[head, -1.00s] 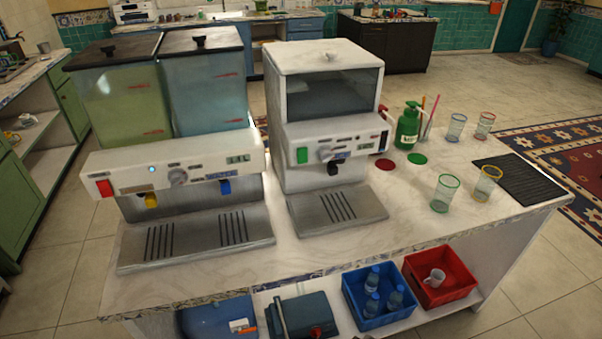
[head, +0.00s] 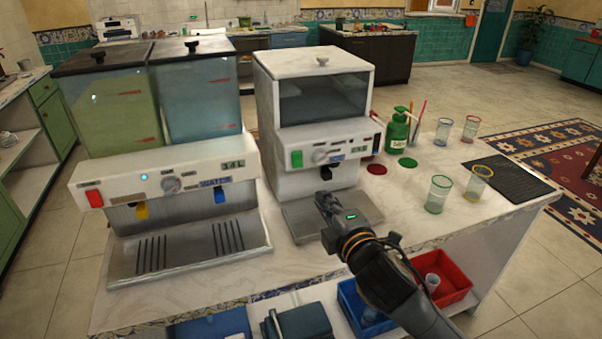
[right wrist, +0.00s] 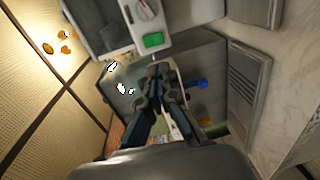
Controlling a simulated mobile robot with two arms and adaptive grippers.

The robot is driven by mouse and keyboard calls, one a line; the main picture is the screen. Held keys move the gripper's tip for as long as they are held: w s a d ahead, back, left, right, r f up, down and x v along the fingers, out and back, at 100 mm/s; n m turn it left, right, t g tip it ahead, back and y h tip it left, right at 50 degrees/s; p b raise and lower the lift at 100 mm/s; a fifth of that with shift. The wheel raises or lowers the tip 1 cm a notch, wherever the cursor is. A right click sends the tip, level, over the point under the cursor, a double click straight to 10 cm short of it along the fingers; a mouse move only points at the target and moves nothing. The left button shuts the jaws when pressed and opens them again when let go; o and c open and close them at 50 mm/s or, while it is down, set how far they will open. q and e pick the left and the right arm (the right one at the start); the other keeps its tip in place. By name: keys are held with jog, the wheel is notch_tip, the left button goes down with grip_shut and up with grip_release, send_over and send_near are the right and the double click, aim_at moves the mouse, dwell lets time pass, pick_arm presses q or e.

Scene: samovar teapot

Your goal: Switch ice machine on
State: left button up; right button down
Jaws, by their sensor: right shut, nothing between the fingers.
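The ice machine (head: 318,100) is the white one in the middle of the counter, with a dark window on top. Its green switch (head: 297,159) sits at the left of the front panel, beside a grey knob (head: 320,156). In the right wrist view the green switch (right wrist: 153,40) shows above the fingertips, with the knob close to it. My right gripper (head: 325,199) is in front of the machine, below the panel and over its drip tray (head: 300,222). In the right wrist view its fingers (right wrist: 158,72) are closed together and empty, apart from the switch. My left gripper is out of view.
A two-tank drink dispenser (head: 165,180) with a red switch stands just left of the ice machine. A green pump bottle (head: 397,130) and several glasses (head: 440,193) stand to the right. A red crate (head: 455,280) is on the shelf below.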

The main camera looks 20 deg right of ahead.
aim_at(299, 166)
jog(key=shift+w, duration=0.1)
jog(key=w+p, duration=0.1)
jog(key=w, duration=0.3)
jog(key=w+f, duration=0.1)
jog(key=w, duration=0.4)
jog(key=w+f+p, duration=0.1)
jog(key=w, duration=0.3)
jog(key=shift+w+a+p, duration=0.25)
jog(key=shift+w+p, duration=0.05)
jog(key=shift+w, duration=0.15)
jog(key=shift+w+f+b, duration=0.1)
jog(key=shift+f+b, duration=0.15)
jog(key=shift+b, duration=0.55)
jog(key=shift+w+r+t, duration=0.1)
jog(key=shift+r+t, duration=0.15)
jog(key=shift+t, duration=0.05)
